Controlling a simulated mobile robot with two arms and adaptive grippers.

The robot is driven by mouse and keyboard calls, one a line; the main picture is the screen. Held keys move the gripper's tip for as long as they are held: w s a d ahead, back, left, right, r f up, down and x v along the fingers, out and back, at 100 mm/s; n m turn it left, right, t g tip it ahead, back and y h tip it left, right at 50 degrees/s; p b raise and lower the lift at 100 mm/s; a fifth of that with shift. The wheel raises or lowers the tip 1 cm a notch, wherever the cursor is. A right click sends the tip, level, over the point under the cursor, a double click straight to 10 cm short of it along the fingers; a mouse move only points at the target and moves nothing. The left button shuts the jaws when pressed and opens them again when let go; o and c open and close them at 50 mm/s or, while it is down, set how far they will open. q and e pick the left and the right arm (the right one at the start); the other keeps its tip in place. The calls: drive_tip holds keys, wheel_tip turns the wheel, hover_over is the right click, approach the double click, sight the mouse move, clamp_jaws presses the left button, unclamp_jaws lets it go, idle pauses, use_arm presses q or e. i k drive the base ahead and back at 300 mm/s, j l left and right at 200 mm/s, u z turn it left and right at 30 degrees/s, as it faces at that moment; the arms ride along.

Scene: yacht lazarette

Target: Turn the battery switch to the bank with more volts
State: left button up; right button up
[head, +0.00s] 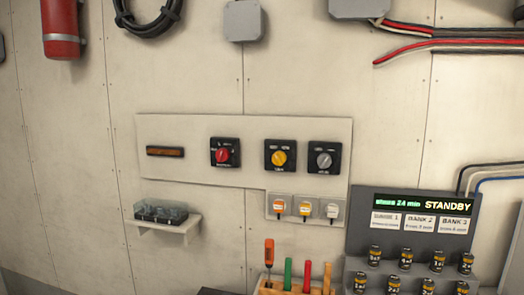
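Three black square switch units are on a pale wall panel (195,171) in the head view. The left one has a red knob (222,155), the middle one a yellow knob (279,158), the right one a grey knob (323,160). Their small lettering and exact pointer settings are too small to read. I cannot tell which is the battery switch. At right, a dark console (484,208) has a lit display (424,204) reading "STANDBY". Below it are white cards, two reading "BANK 2" (420,224) and "BANK 3" (454,224). No volt values are readable. Neither gripper shows.
Three small plugs or toggles, orange, yellow and white, sit in a grey plate (305,217) under the switches. A small shelf (167,226) juts out at left. A rack (294,287) holds upright tools. Several dark cylinders stand on the console. A red extinguisher (60,30) hangs upper left.

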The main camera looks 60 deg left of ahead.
sight(222, 155)
drive_tip(key=j+u, duration=0.1)
drive_tip(key=u, duration=0.35)
drive_tip(key=j+u, duration=0.1)
drive_tip(key=u, duration=0.85)
